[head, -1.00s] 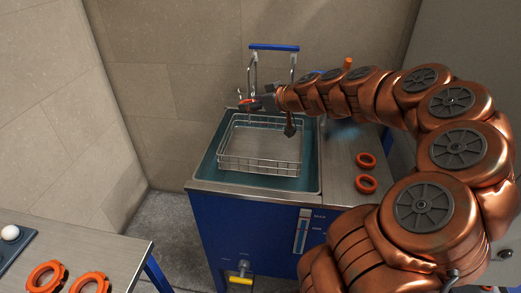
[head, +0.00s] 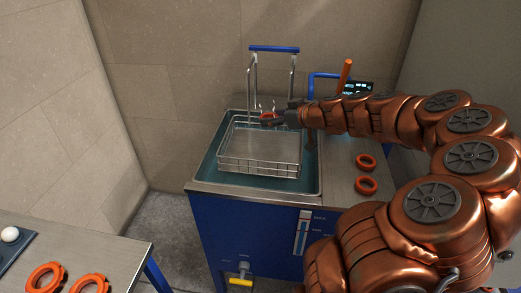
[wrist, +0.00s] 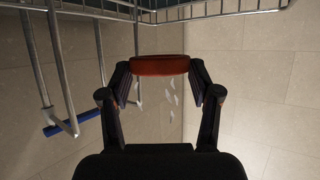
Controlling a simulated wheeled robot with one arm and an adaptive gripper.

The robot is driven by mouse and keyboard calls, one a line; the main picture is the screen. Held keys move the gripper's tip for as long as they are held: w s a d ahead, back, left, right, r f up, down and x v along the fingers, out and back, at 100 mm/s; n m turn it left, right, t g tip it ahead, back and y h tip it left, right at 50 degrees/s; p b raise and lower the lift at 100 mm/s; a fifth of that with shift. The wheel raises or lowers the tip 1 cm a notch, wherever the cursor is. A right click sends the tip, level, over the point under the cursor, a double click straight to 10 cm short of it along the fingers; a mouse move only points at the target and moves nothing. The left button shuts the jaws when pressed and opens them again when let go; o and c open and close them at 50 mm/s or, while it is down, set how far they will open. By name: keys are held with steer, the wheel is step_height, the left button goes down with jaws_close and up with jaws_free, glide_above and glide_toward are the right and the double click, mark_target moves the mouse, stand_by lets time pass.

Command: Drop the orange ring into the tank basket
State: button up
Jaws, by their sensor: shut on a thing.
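The orange ring (head: 267,116) is held in my gripper (head: 272,120), over the far part of the wire tank basket (head: 257,166). In the wrist view the ring (wrist: 159,65) sits edge-on between the two fingertips of my gripper (wrist: 159,72), which are shut on it. The basket hangs in the blue tank (head: 212,170), and its floor looks empty. Its tall wire handle has a blue grip (head: 274,49). In the wrist view basket wires (wrist: 215,12) run along the top edge and the handle stands at the left.
Two orange rings (head: 366,162) lie on the steel top right of the tank. More orange rings (head: 45,276) and a white ball (head: 10,234) are on the bench at lower left. A tiled wall stands close behind the tank.

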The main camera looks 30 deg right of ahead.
steer(key=shift+f, duration=0.25)
steer(key=o, duration=1)
steer(key=shift+o, duration=0.2)
steer(key=shift+s, duration=0.1)
steer(key=v, duration=1.2)
